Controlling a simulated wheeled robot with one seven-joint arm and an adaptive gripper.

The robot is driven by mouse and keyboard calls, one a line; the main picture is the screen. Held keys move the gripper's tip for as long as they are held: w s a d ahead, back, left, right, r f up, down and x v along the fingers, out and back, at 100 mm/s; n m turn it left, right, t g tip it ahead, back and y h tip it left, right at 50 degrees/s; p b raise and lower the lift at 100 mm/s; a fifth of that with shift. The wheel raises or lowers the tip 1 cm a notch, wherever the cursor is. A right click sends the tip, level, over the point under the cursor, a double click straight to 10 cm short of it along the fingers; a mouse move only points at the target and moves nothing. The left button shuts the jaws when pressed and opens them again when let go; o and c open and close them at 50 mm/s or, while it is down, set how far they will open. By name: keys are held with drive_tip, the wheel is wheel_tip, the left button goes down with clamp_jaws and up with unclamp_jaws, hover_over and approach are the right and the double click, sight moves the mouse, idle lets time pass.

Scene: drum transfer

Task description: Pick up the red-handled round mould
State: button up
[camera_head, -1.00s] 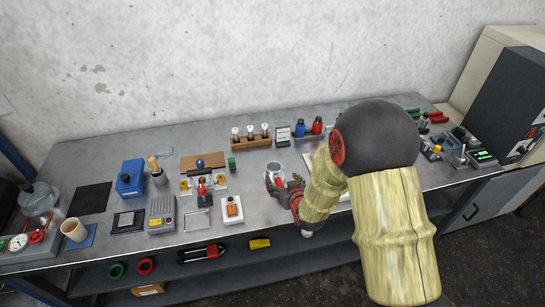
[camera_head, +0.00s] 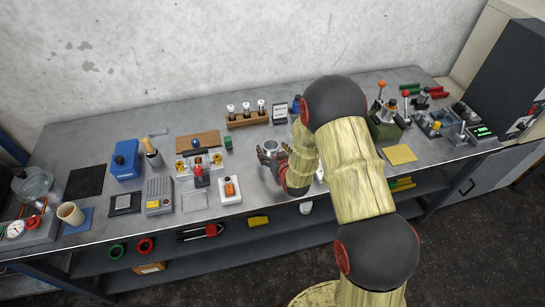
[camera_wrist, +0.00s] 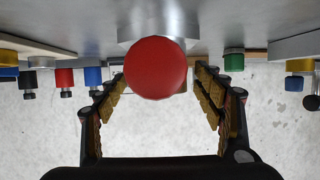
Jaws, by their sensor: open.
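A red ball-shaped handle (camera_wrist: 155,68) sits between the fingers of my gripper (camera_wrist: 160,80) in the wrist view, with a gap on its right side. Behind it is a pale grey round body (camera_wrist: 140,25), partly hidden by the ball; the two look like the red-handled round mould. In the head view, a grey round mould top (camera_head: 271,146) shows at the fingertips of my gripper (camera_head: 270,156), low over the bench. The red handle is hidden there by the gripper. My gripper is open, and I see no clear contact.
A wooden rack with white-topped pieces (camera_head: 247,119) stands behind the gripper, with a small green block (camera_head: 228,143) to the left. A white tray with an orange part (camera_head: 230,189) lies nearer the front edge. A yellow sheet (camera_head: 400,154) lies right of my arm.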

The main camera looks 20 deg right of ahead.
drive_tip(key=shift+w, duration=0.1)
drive_tip(key=shift+c, duration=1.1)
drive_tip(key=c, duration=1.5)
clamp_jaws()
drive_tip(key=shift+r, duration=0.15)
